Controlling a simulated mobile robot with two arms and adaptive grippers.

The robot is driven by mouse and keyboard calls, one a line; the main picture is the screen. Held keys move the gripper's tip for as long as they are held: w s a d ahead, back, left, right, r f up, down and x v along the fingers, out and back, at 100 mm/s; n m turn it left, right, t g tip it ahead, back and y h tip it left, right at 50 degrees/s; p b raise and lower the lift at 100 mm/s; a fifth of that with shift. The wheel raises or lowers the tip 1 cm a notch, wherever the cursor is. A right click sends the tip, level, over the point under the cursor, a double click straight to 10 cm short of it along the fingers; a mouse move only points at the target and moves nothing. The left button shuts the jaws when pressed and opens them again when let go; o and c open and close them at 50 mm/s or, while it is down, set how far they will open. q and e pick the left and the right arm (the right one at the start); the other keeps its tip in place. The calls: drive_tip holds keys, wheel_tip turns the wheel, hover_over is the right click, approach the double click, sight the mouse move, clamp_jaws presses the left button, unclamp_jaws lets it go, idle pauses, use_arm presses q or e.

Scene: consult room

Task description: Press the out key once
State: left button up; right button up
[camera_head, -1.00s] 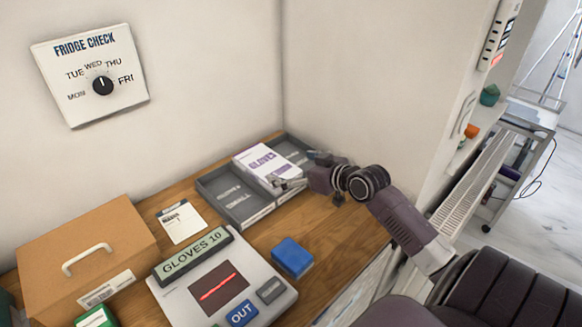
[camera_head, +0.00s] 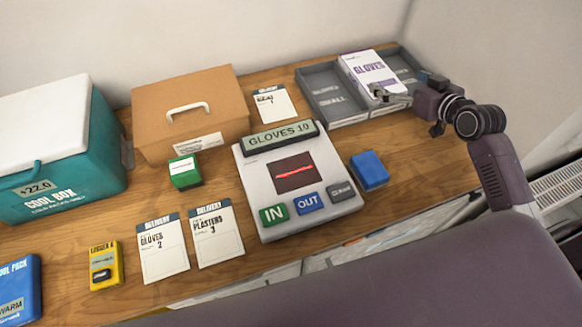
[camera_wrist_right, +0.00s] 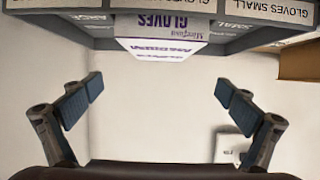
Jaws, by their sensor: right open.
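The blue OUT key (camera_head: 308,203) is on the front of a white counter device (camera_head: 252,178), between the green IN key (camera_head: 273,214) and a grey key (camera_head: 341,191). The device's display (camera_head: 281,136) reads GLOVES 10, and a red line glows in its dark window. My right gripper (camera_head: 405,90) is open and empty at the back right, by the front of the grey glove tray, well away from the OUT key. In the right wrist view its two fingers (camera_wrist_right: 160,92) are spread apart, with the white and purple glove box (camera_wrist_right: 165,32) beyond them. My left gripper is out of view.
A blue block (camera_head: 369,170) stands just right of the device. The grey tray (camera_head: 338,101) holds the glove box. A cardboard box (camera_head: 150,105), green box (camera_head: 184,172), delivery cards (camera_head: 162,252), yellow item (camera_head: 105,268) and teal cool box (camera_head: 95,150) lie leftward.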

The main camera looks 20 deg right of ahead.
drive_tip(key=shift+c, duration=0.4)
clamp_jaws()
idle(0.5)
idle(1.2)
